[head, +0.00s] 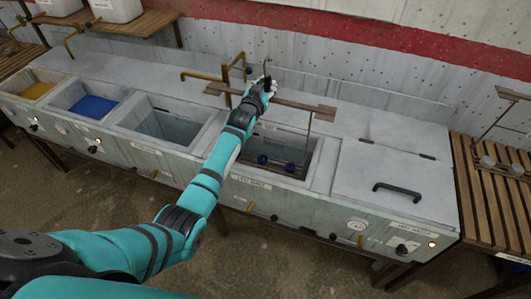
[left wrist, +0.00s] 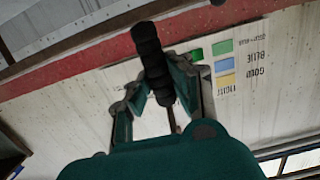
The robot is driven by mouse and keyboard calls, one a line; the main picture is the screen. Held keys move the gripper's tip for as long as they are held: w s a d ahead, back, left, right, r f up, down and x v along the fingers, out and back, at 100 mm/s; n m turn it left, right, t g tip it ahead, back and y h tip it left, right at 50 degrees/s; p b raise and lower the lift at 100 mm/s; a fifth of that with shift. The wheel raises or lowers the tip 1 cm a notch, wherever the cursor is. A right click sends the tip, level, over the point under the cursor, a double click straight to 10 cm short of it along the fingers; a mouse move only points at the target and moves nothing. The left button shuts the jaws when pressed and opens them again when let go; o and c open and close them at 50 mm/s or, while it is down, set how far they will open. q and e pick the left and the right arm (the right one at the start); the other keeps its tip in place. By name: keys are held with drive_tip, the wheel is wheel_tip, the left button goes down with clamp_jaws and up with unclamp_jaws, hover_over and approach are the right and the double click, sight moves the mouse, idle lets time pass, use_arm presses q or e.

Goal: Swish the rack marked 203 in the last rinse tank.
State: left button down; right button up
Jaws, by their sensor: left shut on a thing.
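My left gripper (head: 265,84) is shut on the upright handle of a rack, above the open tank right of the middle. In the left wrist view the black handle grip (left wrist: 152,60) stands between the fingers. The rack's brown crossbar (head: 304,107) spans above the tank, and a thin rod drops from its right end. Dark blue round pieces (head: 262,160) at its bottom show inside the tank (head: 312,172). My arm hides the rack's left part. I cannot read a number on the rack or the tank's label. My right gripper is not in view.
Left of this tank are a clear-liquid tank (head: 165,128), a blue one (head: 93,105) and a yellow one (head: 37,90). Right is a closed lid (head: 400,165) with a black handle. Another rack (head: 487,163) stands on the slatted bench at right. Brass taps (head: 208,77) stand behind.

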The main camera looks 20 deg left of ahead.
sight(266, 59)
use_arm(q)
drive_tip(key=r+p, duration=0.2)
drive_tip(key=r, duration=0.1)
drive_tip(key=r+p, duration=0.6)
drive_tip(key=shift+s+r, duration=0.5)
drive_tip(key=shift+r, duration=1)
